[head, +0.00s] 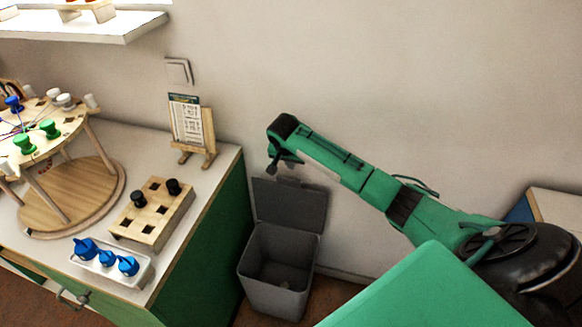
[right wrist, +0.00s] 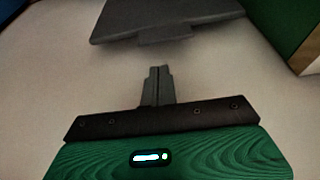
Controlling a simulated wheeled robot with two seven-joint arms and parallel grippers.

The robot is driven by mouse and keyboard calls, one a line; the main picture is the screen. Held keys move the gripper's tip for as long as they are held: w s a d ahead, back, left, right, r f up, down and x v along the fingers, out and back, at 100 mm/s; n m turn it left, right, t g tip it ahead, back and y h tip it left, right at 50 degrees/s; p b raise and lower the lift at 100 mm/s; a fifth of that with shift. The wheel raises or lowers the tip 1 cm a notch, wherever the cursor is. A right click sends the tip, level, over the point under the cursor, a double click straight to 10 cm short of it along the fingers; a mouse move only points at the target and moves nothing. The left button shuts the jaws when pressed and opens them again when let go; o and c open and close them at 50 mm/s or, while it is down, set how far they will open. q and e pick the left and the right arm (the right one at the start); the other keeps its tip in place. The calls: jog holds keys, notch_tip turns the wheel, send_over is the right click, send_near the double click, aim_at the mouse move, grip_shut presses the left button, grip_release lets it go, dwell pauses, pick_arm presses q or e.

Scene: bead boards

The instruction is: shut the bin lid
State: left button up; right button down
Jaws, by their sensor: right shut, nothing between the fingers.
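The grey bin (head: 279,272) stands on the floor beside the green cabinet, its top open. Its lid (head: 290,203) is raised, standing nearly upright at the back near the wall. My right gripper (head: 271,167) is shut and empty, just above the lid's upper left edge. In the right wrist view the shut fingers (right wrist: 158,82) point toward the dark lid (right wrist: 165,18), with a strip of pale wall showing between them. The inside of the bin is dim. My left gripper is not in view.
The cabinet top (head: 215,180) at left holds a round wooden bead stand (head: 75,190), a block with black pegs (head: 150,222), a white tray (head: 135,277) of blue pieces and a small easel card (head: 187,122). A white shelf (head: 90,32) hangs above. The wall is close behind the bin.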

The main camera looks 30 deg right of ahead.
aim_at(293, 174)
jog(key=x, duration=0.7)
jog(key=shift+f, duration=0.1)
jog(key=shift+w+d+f, duration=0.1)
jog(key=shift+d+f, duration=0.05)
jog(key=shift+f, duration=0.35)
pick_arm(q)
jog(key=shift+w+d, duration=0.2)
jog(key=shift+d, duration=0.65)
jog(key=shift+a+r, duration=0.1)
